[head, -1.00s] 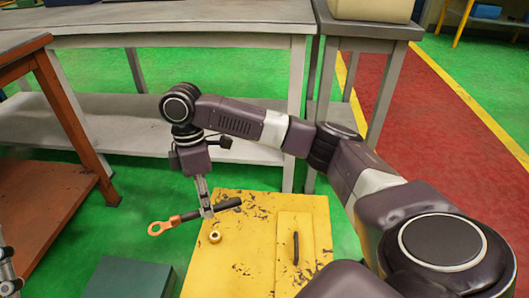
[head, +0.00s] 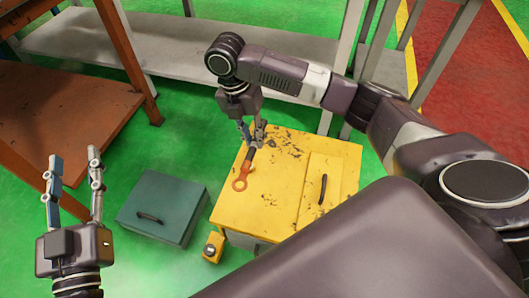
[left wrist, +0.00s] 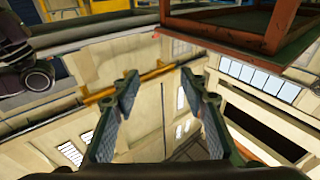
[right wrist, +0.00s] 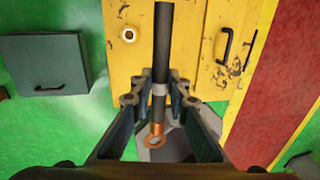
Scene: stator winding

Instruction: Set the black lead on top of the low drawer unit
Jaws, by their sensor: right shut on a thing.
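The black lead (head: 251,158) has a dark rod-like body and a copper ring end (head: 240,184). My right gripper (head: 254,142) is shut on it above the yellow unit's left part. In the right wrist view the black lead (right wrist: 162,45) runs between the fingers, its ring toward the camera. A gap between lead and surface is hard to judge. The low yellow unit (head: 272,205), apparently the drawer unit, has a worn top and a raised panel with a black handle. My left gripper (head: 74,158) is open and empty at the left.
A teal box (head: 145,190) with a black handle stands on the green floor left of the yellow unit. A small yellow object (head: 213,247) is at its front corner. A brass nut (right wrist: 128,33) lies on the yellow top. An orange bench (head: 80,120) stands at the left.

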